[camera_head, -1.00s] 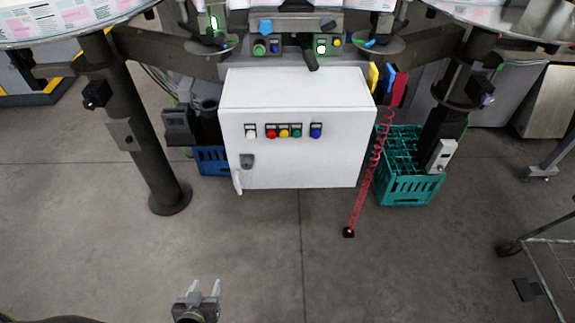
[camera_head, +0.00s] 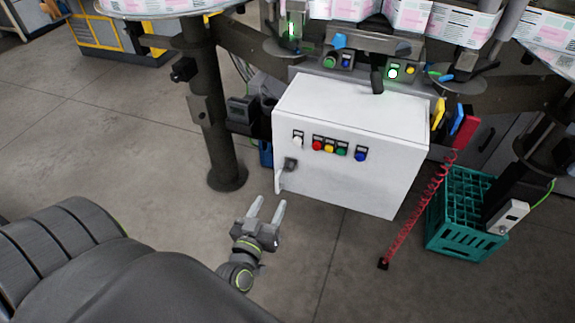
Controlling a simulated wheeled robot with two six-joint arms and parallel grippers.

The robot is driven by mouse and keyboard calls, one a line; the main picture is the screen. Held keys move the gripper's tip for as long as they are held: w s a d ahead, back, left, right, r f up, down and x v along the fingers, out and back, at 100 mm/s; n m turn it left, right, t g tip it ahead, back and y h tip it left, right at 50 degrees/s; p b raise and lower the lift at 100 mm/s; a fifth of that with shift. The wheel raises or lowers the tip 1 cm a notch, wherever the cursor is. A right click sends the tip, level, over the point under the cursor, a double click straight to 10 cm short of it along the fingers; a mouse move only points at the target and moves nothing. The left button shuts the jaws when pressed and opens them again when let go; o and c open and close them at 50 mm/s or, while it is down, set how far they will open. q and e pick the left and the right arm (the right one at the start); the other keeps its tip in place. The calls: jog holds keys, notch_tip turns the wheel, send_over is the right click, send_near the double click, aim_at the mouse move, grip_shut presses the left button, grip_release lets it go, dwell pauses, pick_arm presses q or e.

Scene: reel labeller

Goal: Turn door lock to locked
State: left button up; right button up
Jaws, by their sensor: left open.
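The white control cabinet (camera_head: 352,180) hangs under the machine in the middle of the head view. Its door lock (camera_head: 290,164) is a small grey fitting at the left of the front, below the row of buttons. A white handle-like piece (camera_head: 279,181) sticks out at the lower left edge of the door. My left gripper (camera_head: 268,207) is open and empty, in front of the cabinet and below the lock. Its two fingers point up toward the cabinet and look apart from it. The exact turn of the lock is too small to tell. My right gripper is not in view.
Coloured buttons (camera_head: 330,146) line the cabinet front. A red coiled cord (camera_head: 420,210) hangs at its right, beside a teal crate (camera_head: 457,240). A dark machine leg (camera_head: 211,110) stands at the left. The grey floor (camera_head: 130,170) at the left is clear.

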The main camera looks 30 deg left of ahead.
aim_at(287, 170)
pick_arm(q)
jog(key=p+x, duration=0.2)
jog(key=x, duration=0.9)
jog(key=shift+w, duration=0.4)
jog(key=shift+w+a, duration=0.2)
jog(key=shift+w, duration=0.35)
jog(key=shift+c, duration=0.3)
jog(key=c, duration=0.9)
jog(key=shift+c, duration=0.2)
